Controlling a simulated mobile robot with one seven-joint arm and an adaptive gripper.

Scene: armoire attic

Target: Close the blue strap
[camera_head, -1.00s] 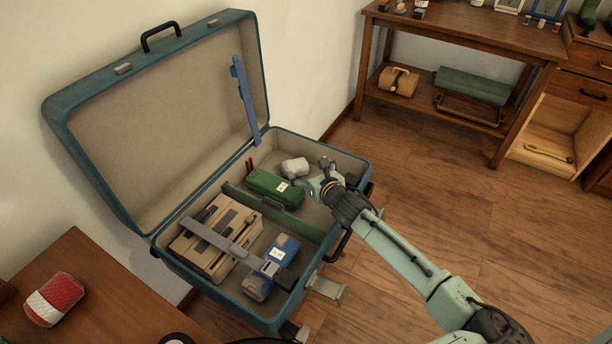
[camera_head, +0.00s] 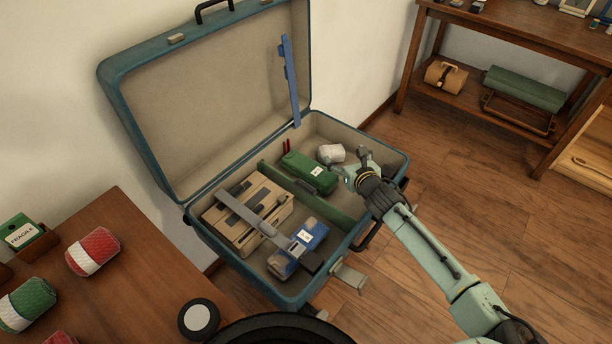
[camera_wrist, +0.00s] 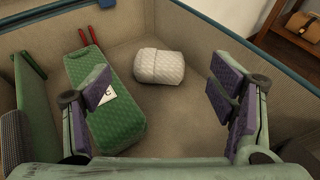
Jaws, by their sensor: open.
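The blue strap (camera_head: 290,82) stands upright at the right end of the open suitcase (camera_head: 112,82), against the raised lid. A grey strap (camera_head: 247,213) lies across the cardboard box in the left compartment. My gripper (camera_head: 357,164) is over the right compartment, apart from the blue strap. In the wrist view my gripper (camera_wrist: 165,103) is open and empty, its purple pads wide apart. Beyond the pads are a white roll (camera_wrist: 155,66) and a green case (camera_wrist: 104,95). The blue strap is not clearly seen in the wrist view.
A green divider (camera_head: 308,195) splits the suitcase. A blue-and-grey bundle (camera_head: 298,247) lies in the left compartment. A wooden table (camera_head: 145,260) with rolls stands at lower left. A shelf table (camera_head: 420,75) stands at upper right; the floor between is clear.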

